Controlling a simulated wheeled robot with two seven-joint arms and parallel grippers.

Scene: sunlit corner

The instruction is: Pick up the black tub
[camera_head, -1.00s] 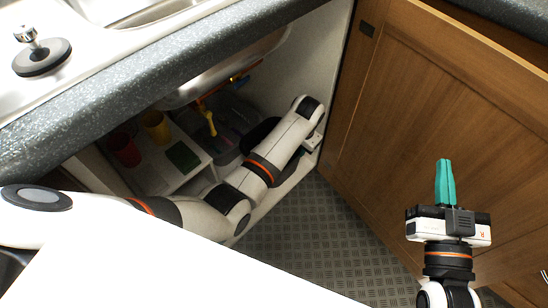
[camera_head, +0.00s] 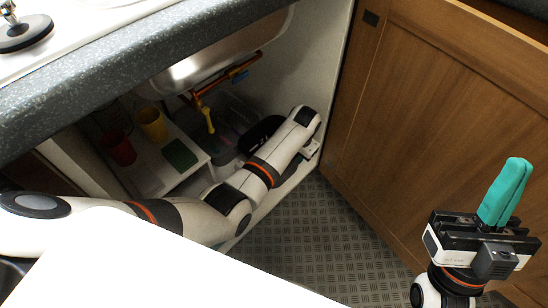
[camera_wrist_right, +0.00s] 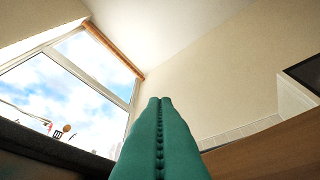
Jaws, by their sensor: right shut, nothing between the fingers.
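A black, rounded object (camera_head: 262,132), which looks like the black tub, stands inside the open cupboard under the sink. My left arm reaches in front of it and hides part of it. The end of my left arm (camera_head: 311,149) is by the cupboard's right side wall; its fingers cannot be made out, nor whether they touch anything. My right gripper (camera_head: 518,163) is outside the cupboard at the far right, in front of the wooden door, with its teal fingers together and empty. The shut fingers also show in the right wrist view (camera_wrist_right: 160,100), pointing up toward the wall and ceiling.
A red cup (camera_head: 118,148), a yellow cup (camera_head: 153,125) and a green pad (camera_head: 180,154) are on a white shelf (camera_head: 150,180) left of the tub. Pipes (camera_head: 225,82) hang under the sink. The worktop (camera_head: 120,88) overhangs the cupboard. The open door (camera_head: 440,110) stands right. Patterned floor (camera_head: 310,245) is clear.

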